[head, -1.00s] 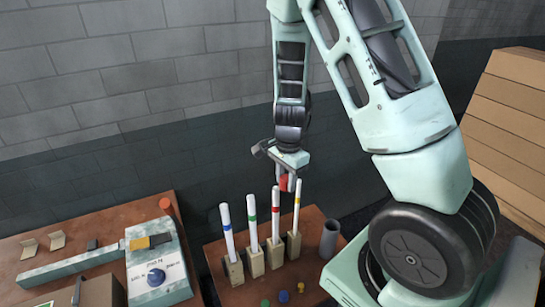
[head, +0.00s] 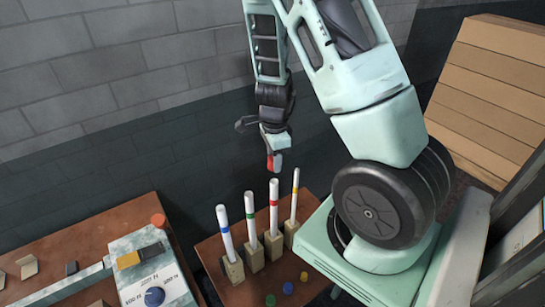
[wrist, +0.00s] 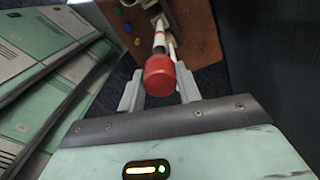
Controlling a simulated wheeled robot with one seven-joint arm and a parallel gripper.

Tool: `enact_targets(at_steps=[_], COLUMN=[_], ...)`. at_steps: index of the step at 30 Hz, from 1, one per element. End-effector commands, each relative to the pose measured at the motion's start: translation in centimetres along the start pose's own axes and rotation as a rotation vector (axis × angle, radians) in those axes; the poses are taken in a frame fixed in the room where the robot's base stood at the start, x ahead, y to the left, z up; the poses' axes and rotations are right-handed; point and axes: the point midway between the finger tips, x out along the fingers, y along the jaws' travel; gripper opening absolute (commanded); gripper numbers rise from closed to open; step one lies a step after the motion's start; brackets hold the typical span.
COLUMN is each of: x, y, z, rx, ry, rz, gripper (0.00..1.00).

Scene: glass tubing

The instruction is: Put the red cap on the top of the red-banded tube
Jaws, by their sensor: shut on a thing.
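The red cap (head: 274,163) is held in my gripper (head: 273,157), which points down. In the wrist view, the cap (wrist: 160,76) sits between the two fingers of my shut gripper (wrist: 158,84). The red-banded tube (head: 274,192) is white and stands upright in a wooden block. In the head view its open-looking top shows just below the cap, with a small gap. In the wrist view the tube (wrist: 159,45) shows beyond the cap, which partly hides it.
Blue-banded (head: 225,235), green-banded (head: 250,222) and yellow-banded (head: 295,196) tubes stand close by in blocks. Loose green, blue and yellow caps lie at the table's front. A dial device (head: 150,275) stands on the left table.

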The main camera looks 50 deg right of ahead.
Motion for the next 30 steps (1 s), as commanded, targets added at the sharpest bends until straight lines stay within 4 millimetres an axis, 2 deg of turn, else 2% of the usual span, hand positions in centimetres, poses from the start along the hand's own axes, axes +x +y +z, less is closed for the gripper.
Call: enact_targets(at_steps=[1,15,30], x=[0.8,5.0,5.5], y=[0.0,0.0,0.0], z=[0.0,0.0,0.0], rx=[-0.001,-0.002,-0.002], ry=[0.0,0.0,0.0], rz=[0.0,0.0,0.0], gripper=[0.13,0.13,0.13])
